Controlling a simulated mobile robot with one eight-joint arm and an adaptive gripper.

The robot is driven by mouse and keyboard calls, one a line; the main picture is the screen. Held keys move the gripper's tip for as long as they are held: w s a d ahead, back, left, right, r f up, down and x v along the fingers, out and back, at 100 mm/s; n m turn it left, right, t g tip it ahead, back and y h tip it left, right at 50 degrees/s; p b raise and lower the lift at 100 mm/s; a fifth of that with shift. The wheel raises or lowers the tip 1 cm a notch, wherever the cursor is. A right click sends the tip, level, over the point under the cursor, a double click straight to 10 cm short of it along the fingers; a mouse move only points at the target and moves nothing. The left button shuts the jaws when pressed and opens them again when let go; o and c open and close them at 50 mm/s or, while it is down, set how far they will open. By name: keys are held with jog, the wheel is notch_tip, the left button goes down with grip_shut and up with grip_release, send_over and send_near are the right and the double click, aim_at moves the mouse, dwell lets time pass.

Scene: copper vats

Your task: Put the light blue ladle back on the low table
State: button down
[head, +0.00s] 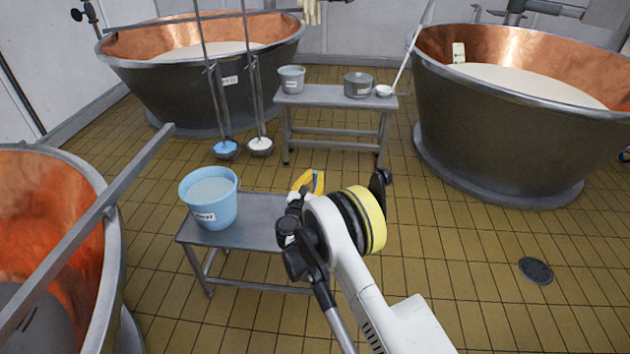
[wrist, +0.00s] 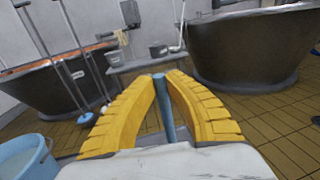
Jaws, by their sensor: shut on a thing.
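My gripper (head: 310,182) has its yellow fingers shut on a light blue rod, the handle of the light blue ladle (wrist: 164,108). In the wrist view the handle stands up between the fingertips; the ladle's bowl is hidden. In the head view my arm and gripper hide the ladle. The gripper is in front of the right part of the near low metal table (head: 255,212) in the head view; its height above the top is hard to judge. The table's right end is hidden behind my arm.
A light blue bucket (head: 209,200) stands on the near table's left end. Another blue ladle (head: 225,149) and a white ladle (head: 260,146) hang behind. A farther table (head: 330,95) holds a pail, a pot and a white ladle. Copper vats stand around; the right floor is clear.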

jog(key=shift+r, duration=0.15)
jog(key=c, duration=1.5)
grip_release()
